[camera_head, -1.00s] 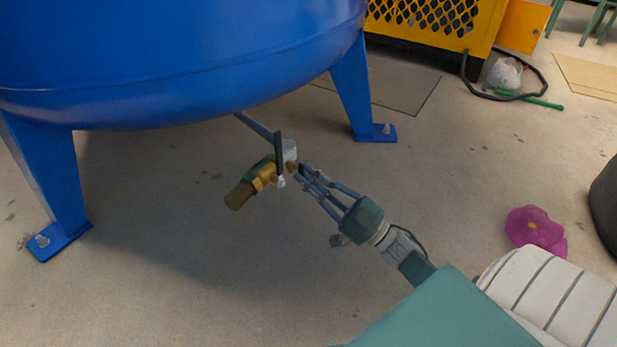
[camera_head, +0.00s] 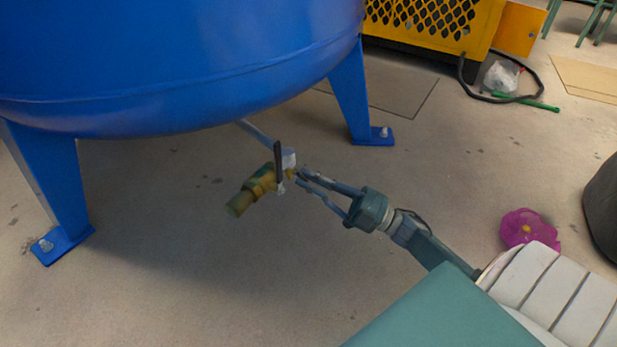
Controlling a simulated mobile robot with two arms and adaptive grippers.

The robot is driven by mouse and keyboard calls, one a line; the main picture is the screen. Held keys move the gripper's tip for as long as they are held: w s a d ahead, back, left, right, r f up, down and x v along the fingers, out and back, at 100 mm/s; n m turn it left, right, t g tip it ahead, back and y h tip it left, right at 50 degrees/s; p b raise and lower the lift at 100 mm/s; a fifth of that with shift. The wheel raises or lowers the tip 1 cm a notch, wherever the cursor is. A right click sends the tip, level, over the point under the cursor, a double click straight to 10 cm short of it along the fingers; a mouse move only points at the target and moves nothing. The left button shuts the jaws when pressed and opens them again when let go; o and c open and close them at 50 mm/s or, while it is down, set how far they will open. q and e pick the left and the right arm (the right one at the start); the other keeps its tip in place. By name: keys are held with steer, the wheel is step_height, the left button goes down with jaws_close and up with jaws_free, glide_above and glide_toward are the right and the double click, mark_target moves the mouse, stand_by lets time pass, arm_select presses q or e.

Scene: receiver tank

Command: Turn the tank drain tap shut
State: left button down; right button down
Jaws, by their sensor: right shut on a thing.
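The drain tap (camera_head: 262,182) is a brass valve under the blue tank (camera_head: 190,70), at the end of a thin grey pipe (camera_head: 257,132). Its brass outlet points down to the left. A dark narrow lever (camera_head: 278,160) stands nearly upright in the picture across the tap's body. My right gripper (camera_head: 302,177) comes in from the lower right. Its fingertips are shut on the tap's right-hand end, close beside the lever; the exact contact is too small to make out. My left gripper is not in view.
Blue tank legs (camera_head: 351,95) and (camera_head: 50,180) are bolted to the floor on both sides of the tap. A yellow machine (camera_head: 430,25), a dark hose (camera_head: 490,98), a pink flower-shaped thing (camera_head: 527,228) and a dark round container (camera_head: 604,210) lie farther right. The floor around the tap is clear.

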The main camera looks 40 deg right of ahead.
steer(key=n+g+p, duration=0.1)
steer(key=n+p, duration=0.1)
steer(key=n, duration=0.2)
steer(key=r+n+g+p, duration=0.1)
steer(key=n+g+p, duration=0.1)
steer(key=n, duration=0.3)
steer(key=r+n+g+p, duration=0.1)
steer(key=n+g+p, duration=0.1)
steer(key=n+p, duration=0.2)
steer(key=shift+w+d+r+n+y, duration=0.1)
steer(key=shift+d+n+y, duration=0.2)
steer(key=shift+d+n, duration=0.1)
steer(key=c, duration=1.7)
jaws_free()
steer(key=v, duration=1.2)
steer(key=shift+r, duration=0.2)
